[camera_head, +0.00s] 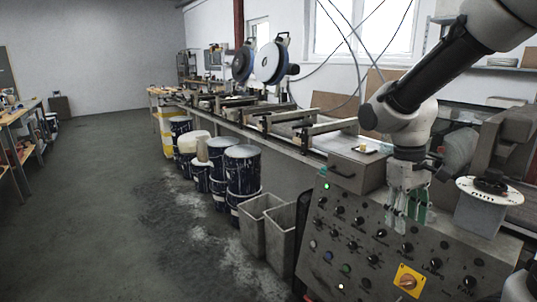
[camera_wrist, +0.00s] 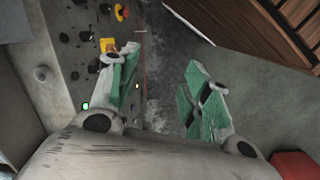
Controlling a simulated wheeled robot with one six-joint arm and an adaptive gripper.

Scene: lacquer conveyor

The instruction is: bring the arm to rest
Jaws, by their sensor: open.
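My gripper (camera_head: 408,212) hangs from my arm at the right of the head view, pointing down in front of the sloped control panel. In the wrist view my gripper (camera_wrist: 163,95) shows two fingers with green pads set well apart, with nothing between them. The gap between them shows the dark floor. The control panel (camera_head: 370,238) has rows of black knobs, a lit green lamp and a yellow plate with a switch; its knobs also show at the upper left of the wrist view.
A grey box with a round dial (camera_head: 487,205) stands close right of my gripper. Two grey bins (camera_head: 279,240) and several dark drums (camera_head: 242,170) stand along the conveyor (camera_head: 290,147). The floor (camera_head: 90,200) at left is clear. A wooden slatted thing (camera_wrist: 255,35) shows in the wrist view.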

